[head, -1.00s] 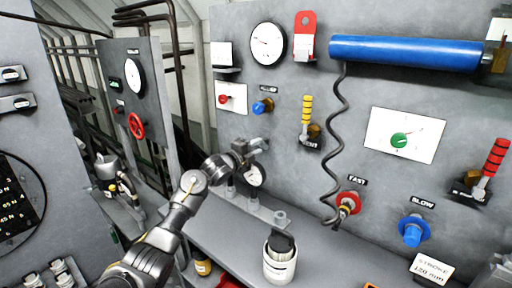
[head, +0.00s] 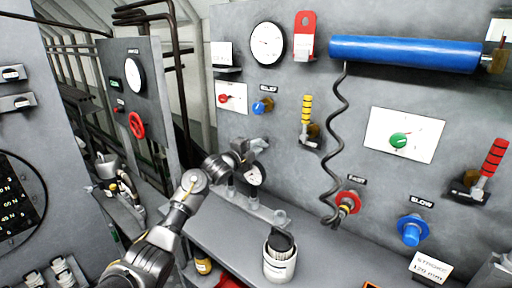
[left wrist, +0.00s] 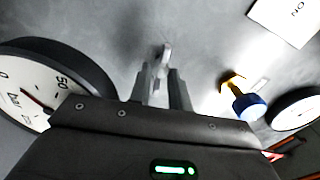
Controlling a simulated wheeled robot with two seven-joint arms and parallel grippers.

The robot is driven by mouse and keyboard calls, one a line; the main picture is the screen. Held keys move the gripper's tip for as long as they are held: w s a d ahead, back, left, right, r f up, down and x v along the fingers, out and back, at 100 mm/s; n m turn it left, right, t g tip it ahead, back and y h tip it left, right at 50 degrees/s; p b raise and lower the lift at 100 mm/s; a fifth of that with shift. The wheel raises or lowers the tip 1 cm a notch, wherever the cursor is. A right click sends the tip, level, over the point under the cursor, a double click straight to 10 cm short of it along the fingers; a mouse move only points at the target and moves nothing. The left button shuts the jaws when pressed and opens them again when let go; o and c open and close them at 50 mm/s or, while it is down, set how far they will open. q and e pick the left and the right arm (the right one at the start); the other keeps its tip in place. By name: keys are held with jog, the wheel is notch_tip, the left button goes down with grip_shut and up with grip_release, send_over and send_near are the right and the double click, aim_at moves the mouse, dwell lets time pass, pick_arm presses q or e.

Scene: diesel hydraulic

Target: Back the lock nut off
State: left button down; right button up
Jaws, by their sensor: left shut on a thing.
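My left gripper (head: 260,146) is at the grey panel, just below the blue knob (head: 263,106) under the RELIEF label. In the left wrist view its two fingers (left wrist: 162,88) are closed around a slim grey metal piece (left wrist: 165,56) that sticks out beyond the tips. I cannot tell from its shape whether this piece is the lock nut. In the left wrist view the blue knob (left wrist: 249,106) sits to the right of the fingers, apart from them, with a brass part (left wrist: 232,85) behind it. My right gripper is out of view.
A pressure gauge (head: 254,174) stands right under my left gripper; a large gauge in bar also shows in the left wrist view (left wrist: 30,98). A yellow-handled lever (head: 306,110) is to the right. A white canister (head: 280,264) stands on the grey bench (head: 228,222).

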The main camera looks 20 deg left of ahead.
pick_arm(q)
jog(key=n+p, duration=0.5)
jog(key=n, duration=0.8)
dwell(0.6)
jog(key=c, duration=1.6)
grip_release()
jog(key=shift+o, duration=0.2)
